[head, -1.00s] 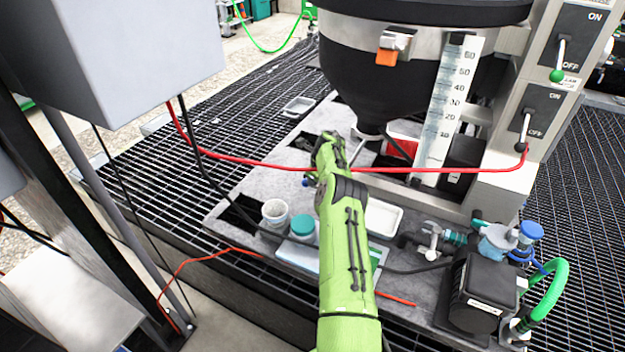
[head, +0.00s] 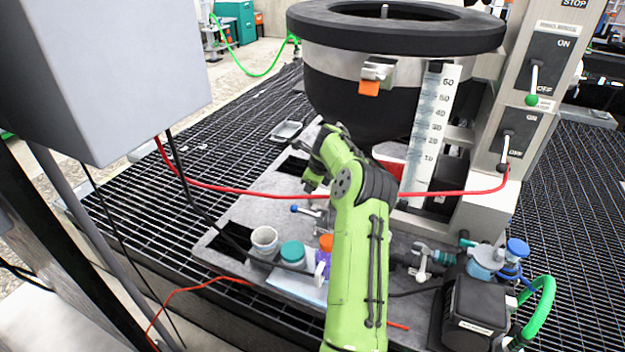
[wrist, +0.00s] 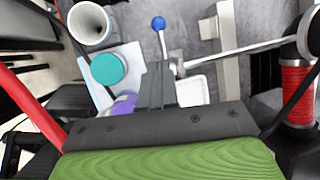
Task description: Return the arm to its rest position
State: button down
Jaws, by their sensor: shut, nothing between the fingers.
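My green arm reaches up from the bottom of the head view over the grey work plate, and its bent wrist hides the gripper's fingertips there. In the wrist view my gripper (wrist: 158,88) shows as dark fingers close together, shut with nothing between them. The fingers point over the plate near a blue-knobbed valve lever (wrist: 158,24) and a white tray (wrist: 193,90). The gripper appears apart from these things. The lever also shows in the head view (head: 295,209), just left of my arm.
A white cup (head: 265,240), a teal-lidded jar (head: 292,254) and an orange-capped bottle (head: 326,243) stand left of my arm. A red cable (head: 240,189) crosses near the arm. The black tank (head: 350,95) stands behind, the switch panel (head: 520,110) right, a grey box (head: 120,70) left.

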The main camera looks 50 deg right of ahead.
jog(key=v, duration=0.2)
jog(key=shift+s+r, duration=0.15)
jog(key=shift+r, duration=0.2)
jog(key=a+r+n+h+p, duration=0.1)
jog(key=a+r+n, duration=0.7)
jog(key=a, duration=0.4)
jog(key=a+r+n+p, duration=0.1)
jog(key=a+r+n, duration=0.65)
jog(key=a, duration=0.45)
jog(key=s+a+r+n, duration=0.5)
jog(key=s+a+n, duration=0.3)
jog(key=s+a, duration=0.25)
jog(key=s+a+f+n+y+p, duration=0.1)
jog(key=s+a+n, duration=0.3)
jog(key=s, duration=0.3)
jog(key=s+a+f+n+t+y, duration=0.1)
jog(key=s+a+f+n, duration=0.1)
jog(key=s+n, duration=0.3)
jog(key=shift+s+a+n+p, duration=0.4)
jog(key=shift+s+a, duration=0.5)
jog(key=shift+s, duration=0.2)
jog(key=shift+f, duration=0.1)
